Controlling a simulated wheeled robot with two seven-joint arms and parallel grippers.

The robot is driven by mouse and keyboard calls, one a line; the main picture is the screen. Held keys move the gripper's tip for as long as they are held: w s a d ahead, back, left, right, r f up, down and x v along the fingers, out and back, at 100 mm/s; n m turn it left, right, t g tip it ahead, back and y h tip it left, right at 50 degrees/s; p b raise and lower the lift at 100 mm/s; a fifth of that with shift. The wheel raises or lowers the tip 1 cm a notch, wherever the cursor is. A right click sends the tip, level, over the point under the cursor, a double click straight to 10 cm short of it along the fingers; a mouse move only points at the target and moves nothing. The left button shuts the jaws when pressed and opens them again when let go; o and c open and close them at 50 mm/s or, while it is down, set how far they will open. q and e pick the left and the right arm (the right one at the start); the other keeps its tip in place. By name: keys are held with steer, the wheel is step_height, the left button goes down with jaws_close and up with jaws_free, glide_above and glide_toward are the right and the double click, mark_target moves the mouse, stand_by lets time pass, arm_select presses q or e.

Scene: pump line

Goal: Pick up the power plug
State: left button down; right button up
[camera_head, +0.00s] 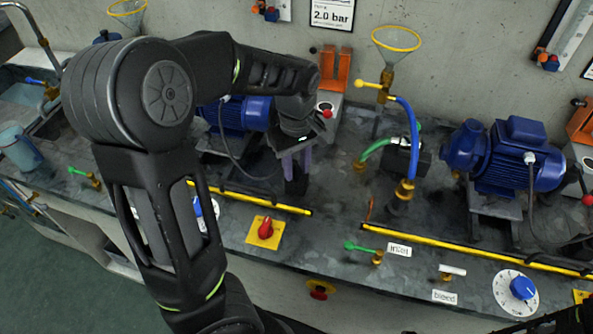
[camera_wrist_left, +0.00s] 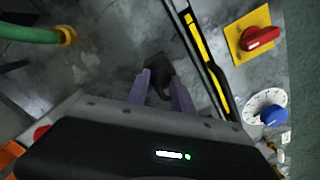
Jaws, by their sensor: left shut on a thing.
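The power plug (camera_wrist_left: 158,70) is a small black piece between the purple fingers of my left gripper (camera_wrist_left: 161,94) in the left wrist view. The gripper is shut on it. In the head view my left gripper (camera_head: 296,172) points down at the bench, beside the left blue pump, with the dark plug (camera_head: 297,187) at its fingertips. A dark cable (camera_head: 236,158) hangs from the left pump and runs towards the gripper. I cannot tell whether the plug touches the bench top. My right gripper does not show.
The left blue pump (camera_head: 237,115) is partly behind my arm. A yellow-edged strip (camera_head: 280,204) and a red switch on a yellow plate (camera_head: 265,231) lie in front. Right of the gripper stand green and blue hoses (camera_head: 411,140) and the right blue pump (camera_head: 515,160).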

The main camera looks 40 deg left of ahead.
mark_target(296, 165)
arm_select(q)
steer(key=shift+r, duration=0.1)
step_height(296, 165, up, 10)
steer(key=shift+f+p, duration=0.1)
steer(key=shift+p, duration=0.25)
stand_by(0.6)
